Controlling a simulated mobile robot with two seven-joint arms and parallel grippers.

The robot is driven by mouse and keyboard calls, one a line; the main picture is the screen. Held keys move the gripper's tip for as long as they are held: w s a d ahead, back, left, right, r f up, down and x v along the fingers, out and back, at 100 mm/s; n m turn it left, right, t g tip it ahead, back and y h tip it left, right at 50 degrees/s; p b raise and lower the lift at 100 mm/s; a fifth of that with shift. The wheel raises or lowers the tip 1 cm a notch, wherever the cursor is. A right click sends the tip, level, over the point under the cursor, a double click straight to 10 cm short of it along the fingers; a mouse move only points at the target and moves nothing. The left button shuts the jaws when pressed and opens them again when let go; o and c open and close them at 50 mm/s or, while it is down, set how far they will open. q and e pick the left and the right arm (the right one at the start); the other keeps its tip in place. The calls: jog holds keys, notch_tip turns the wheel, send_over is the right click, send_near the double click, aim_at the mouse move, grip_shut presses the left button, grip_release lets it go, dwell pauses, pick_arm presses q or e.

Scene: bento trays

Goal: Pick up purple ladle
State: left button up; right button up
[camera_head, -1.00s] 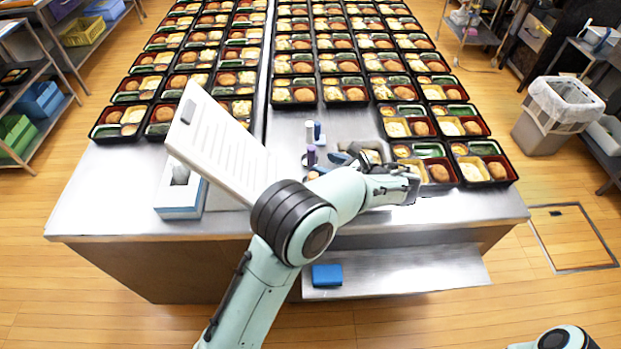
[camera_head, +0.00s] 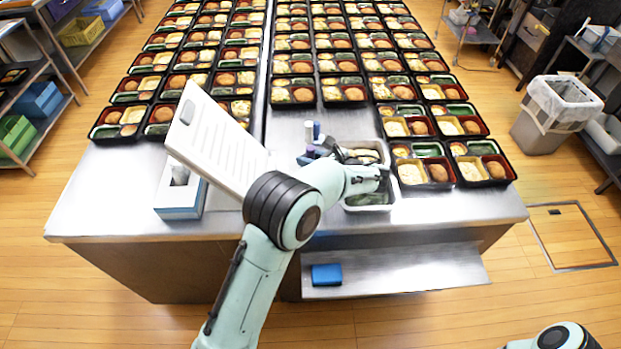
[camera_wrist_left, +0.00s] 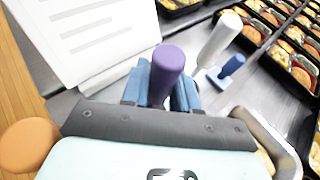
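The purple ladle shows as an upright purple handle (camera_wrist_left: 168,65) in the left wrist view; its lower part is hidden by my gripper. In the head view only a small purple bit (camera_head: 311,150) shows beside a white-handled tool. My left gripper (camera_wrist_left: 160,92) has its blue fingers spread on either side of the purple handle. I cannot tell whether they touch it. In the head view my left gripper (camera_head: 326,148) is over the middle of the steel table, partly hidden by my wrist. My right gripper is out of view.
A white-handled tool (camera_wrist_left: 220,40) and a small blue handle (camera_wrist_left: 231,66) stand close by on the right. A white food container (camera_head: 376,207) is under my wrist. A tilted white board (camera_head: 220,145) stands left. Bento trays (camera_head: 437,172) fill the table's back and right.

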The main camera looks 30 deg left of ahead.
pick_arm(q)
grip_shut()
jog(key=shift+r, duration=0.1)
